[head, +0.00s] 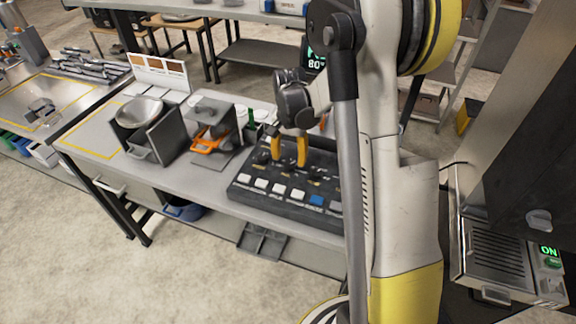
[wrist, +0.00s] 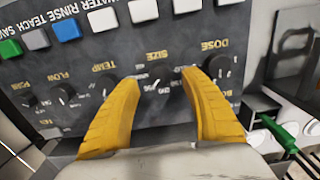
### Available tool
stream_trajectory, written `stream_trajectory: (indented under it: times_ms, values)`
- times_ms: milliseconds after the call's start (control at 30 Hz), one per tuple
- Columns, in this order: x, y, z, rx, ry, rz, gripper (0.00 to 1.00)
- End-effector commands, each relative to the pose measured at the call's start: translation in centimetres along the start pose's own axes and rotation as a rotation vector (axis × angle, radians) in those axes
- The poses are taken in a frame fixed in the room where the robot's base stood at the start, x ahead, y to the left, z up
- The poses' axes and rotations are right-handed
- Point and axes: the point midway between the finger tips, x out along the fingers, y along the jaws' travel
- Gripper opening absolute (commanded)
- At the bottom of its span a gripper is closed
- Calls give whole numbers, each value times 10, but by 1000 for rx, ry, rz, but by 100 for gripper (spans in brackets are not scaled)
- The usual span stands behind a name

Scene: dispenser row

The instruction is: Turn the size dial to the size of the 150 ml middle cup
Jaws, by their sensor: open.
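The dark control panel (head: 245,186) lies on the bench below my gripper (head: 288,162) in the head view. In the wrist view it appears upside down, with gold labels. The size label (wrist: 158,57) is between my yellow fingers (wrist: 159,76), which are spread apart with nothing clearly gripped. White scale marks (wrist: 152,85) show by the label; the size dial itself and its pointer are too dark to make out. The dose dial (wrist: 219,66) is by the right finger, partly hidden. I cannot make out a 150 ml middle cup in either view.
The temp dial is largely behind the left finger; the flow dial (wrist: 66,94) is farther left. Several push buttons (head: 261,183) line the panel's front. A metal bowl (head: 139,112) and an orange item (head: 208,139) are left of the panel. A green-handled tool (wrist: 280,132) lies nearby.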

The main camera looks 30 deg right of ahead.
Motion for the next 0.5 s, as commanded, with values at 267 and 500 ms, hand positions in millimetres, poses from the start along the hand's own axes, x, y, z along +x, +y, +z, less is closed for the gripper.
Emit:
stream_trajectory:
  times_ms: [267,500]
  values:
    - [29,0,0,-1,0,0,54]
    - [30,0,0,-1,0,0,54]
